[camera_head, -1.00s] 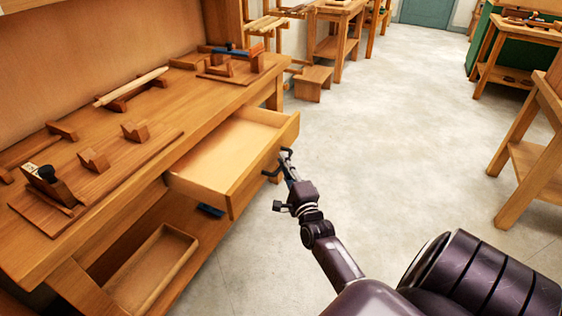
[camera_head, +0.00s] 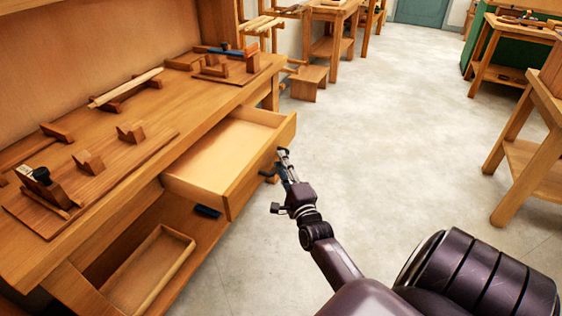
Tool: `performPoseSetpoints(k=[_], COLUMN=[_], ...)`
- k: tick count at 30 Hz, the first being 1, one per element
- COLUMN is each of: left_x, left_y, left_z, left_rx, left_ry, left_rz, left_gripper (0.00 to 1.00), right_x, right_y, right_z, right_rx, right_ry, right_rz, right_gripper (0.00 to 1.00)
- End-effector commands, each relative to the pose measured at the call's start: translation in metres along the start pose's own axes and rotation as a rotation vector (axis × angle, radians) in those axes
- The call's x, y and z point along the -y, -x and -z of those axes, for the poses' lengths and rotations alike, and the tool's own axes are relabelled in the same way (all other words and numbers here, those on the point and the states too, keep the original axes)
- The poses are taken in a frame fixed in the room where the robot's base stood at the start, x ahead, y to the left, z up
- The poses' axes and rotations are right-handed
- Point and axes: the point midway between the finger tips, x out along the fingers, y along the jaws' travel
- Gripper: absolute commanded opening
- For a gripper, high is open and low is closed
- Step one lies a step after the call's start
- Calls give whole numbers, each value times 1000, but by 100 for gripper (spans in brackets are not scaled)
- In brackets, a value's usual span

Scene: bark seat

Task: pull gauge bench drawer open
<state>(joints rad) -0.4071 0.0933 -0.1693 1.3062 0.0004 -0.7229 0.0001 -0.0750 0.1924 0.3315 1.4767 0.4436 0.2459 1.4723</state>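The gauge bench (camera_head: 200,122) stands at the left, a long wooden bench with a shelf below. Its drawer (camera_head: 222,158) is pulled well out to the right, and its inside looks empty. My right gripper (camera_head: 277,164) is just beyond the drawer's front panel (camera_head: 262,164), on the open-floor side. Its dark fingers look spread apart with nothing between them. I cannot tell whether a finger touches the front panel. The drawer's handle cannot be made out from this angle. My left gripper is out of view.
A plane (camera_head: 45,183), wooden blocks and boards lie on the bench top. An open wooden tray (camera_head: 150,272) sits on the lower shelf. A low stool (camera_head: 308,82) stands past the bench. Another bench (camera_head: 530,150) stands at the right. The floor (camera_head: 390,140) between is clear.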

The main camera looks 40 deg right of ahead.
Motion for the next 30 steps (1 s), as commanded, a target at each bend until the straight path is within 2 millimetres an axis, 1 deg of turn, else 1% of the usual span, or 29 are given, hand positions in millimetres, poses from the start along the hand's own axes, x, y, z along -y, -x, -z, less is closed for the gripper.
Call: performPoseSetpoints(k=[5, 12, 15, 18, 21, 30], left_x=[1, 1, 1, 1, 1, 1], left_y=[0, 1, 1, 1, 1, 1], left_z=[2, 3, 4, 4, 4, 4], left_rx=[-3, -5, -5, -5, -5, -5], left_ry=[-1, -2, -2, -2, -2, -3], left_rz=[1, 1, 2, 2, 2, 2], left_gripper=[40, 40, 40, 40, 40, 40], right_x=[-2, -2, -1, -2, -1, 0], right_y=[30, 80, 96, 107, 113, 115], right_z=[0, 0, 0, 0, 0, 0], right_rx=[-1, 0, 0, 0, 0, 0], right_ry=[-1, 0, -1, -1, -1, -1], right_rz=[-4, -4, -4, -3, -2, -1], right_gripper=[27, 27, 27, 27, 27, 27])
